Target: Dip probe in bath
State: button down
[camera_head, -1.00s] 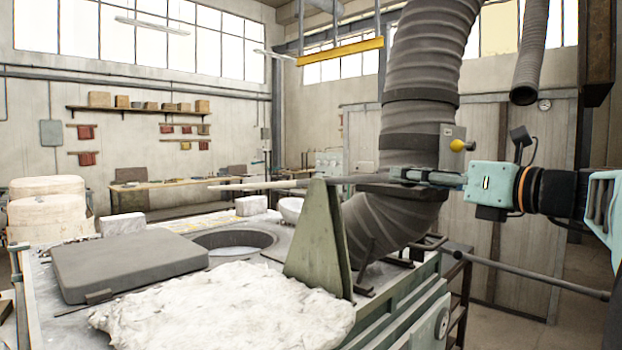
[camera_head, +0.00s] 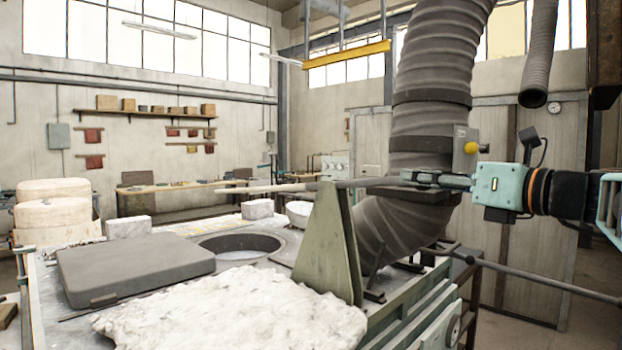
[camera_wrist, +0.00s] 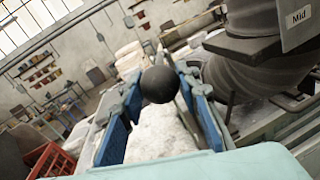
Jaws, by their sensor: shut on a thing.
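The probe (camera_head: 290,187) is a long thin grey rod, held about level and pointing left, with its far end above the bath. The bath (camera_head: 238,254) is a round opening with a pale surface in the top of the furnace bench. My gripper (camera_head: 438,180) is at the right, shut on the probe's near end. In the wrist view a dark round probe end (camera_wrist: 160,84) sits between the two blue-padded fingers. The rod passes close to the top of a green upright plate (camera_head: 328,245); I cannot tell if they touch.
A grey slab lid (camera_head: 135,265) lies left of the bath, and a white crumpled blanket (camera_head: 235,315) lies in front. A thick ribbed duct (camera_head: 432,110) stands behind the rod near my gripper. A white bowl (camera_head: 299,212) and pale blocks stand behind the bath. A red crate (camera_wrist: 50,160) shows in the wrist view.

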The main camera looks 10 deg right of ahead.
jog(key=shift+g+h, duration=0.3)
jog(key=shift+g, duration=0.2)
jog(key=shift+w+a+r+p, duration=0.15)
jog(key=shift+r+p, duration=0.85)
jog(key=shift+p, duration=0.8)
jog(key=shift+w+a+r+p, duration=0.15)
jog(key=shift+r+p, duration=0.85)
jog(key=shift+p, duration=0.8)
jog(key=r+p, duration=0.1)
jog(key=p, duration=0.1)
jog(key=w+r+p, duration=0.1)
jog(key=r+p, duration=0.1)
jog(key=w+a+r+p, duration=0.1)
jog(key=r+p, duration=0.1)
jog(key=shift+r, duration=0.2)
jog(key=shift+w+a+r+p, duration=0.25)
jog(key=shift+w+r+p, duration=0.25)
jog(key=shift+p, duration=0.25)
jog(key=shift+s+r, duration=0.1)
jog(key=c, duration=1.7)
grip_release()
jog(key=shift+o, duration=1.3)
